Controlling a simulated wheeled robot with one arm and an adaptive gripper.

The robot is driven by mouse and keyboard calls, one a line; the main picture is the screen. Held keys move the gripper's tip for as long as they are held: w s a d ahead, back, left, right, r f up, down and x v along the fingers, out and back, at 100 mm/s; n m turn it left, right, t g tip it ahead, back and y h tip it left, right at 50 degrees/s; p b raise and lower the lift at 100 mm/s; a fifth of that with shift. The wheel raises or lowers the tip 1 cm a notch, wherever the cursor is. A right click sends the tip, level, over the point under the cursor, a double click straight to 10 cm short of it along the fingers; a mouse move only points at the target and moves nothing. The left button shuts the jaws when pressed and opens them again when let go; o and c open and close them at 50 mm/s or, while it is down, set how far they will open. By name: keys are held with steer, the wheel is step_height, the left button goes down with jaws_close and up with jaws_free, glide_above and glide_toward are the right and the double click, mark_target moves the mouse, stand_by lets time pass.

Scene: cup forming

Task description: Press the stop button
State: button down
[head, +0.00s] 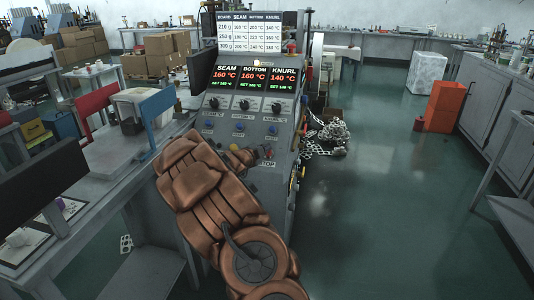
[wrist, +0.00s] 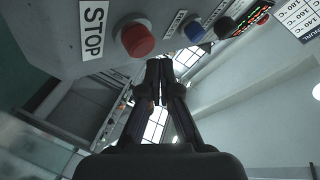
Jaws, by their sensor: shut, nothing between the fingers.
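The red stop button (wrist: 137,40) sits on the grey control panel in the wrist view, beside the white STOP label (wrist: 93,28). In the head view the STOP label (head: 266,163) shows low on the panel, partly behind my arm. My gripper (wrist: 160,66) is shut and empty, its fingertips close to the red button and slightly to its right in the wrist view. I see no clear contact with the button. In the head view my copper-coloured arm covers much of the panel's lower front.
The grey control panel (head: 216,118) has black knobs, blue buttons (head: 241,128) and displays reading 160, 160 and 140 °C. A blue button (wrist: 194,30) is close by in the wrist view. A workbench (head: 100,160) stands left; open floor (head: 390,220) lies right.

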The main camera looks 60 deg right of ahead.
steer(key=shift+r, duration=0.1)
steer(key=a+r, duration=0.1)
steer(key=r, duration=0.1)
steer(key=s+a+r, duration=0.1)
steer(key=r, duration=0.1)
steer(key=shift+a+p, duration=0.3)
steer(key=shift+a, duration=0.05)
stand_by(1.0)
